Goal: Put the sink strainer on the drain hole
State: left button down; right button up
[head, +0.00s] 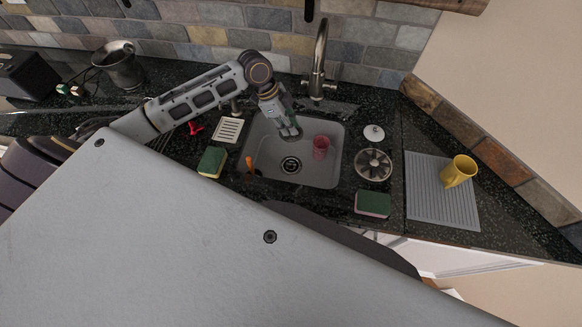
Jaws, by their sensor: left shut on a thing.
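My left gripper (287,129) reaches over the sink from the left, with its fingers pointing down. It is shut on a small dark piece at its fingertips, which seems to be the sink strainer; the fingers hide much of it. The grey sink basin (262,150) is set into the dark counter. The round drain hole (291,165) shows in the basin floor, a little nearer to me than the gripper. The held piece is apart from it in the picture; its height cannot be told. My right gripper is not in view.
A red cup (320,147) stands in the basin, right of the drain. An orange item (250,166) is at its left side. The faucet (319,62) rises behind. A spoked disc (373,165), sponges (212,162) (373,204) and a yellow mug (459,170) sit around the sink.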

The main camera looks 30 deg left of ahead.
pick_arm(q)
notch_tip(320, 180, down, 11)
jog(key=b, duration=0.6)
dwell(0.5)
notch_tip(320, 180, down, 5)
jog(key=shift+f, duration=0.55)
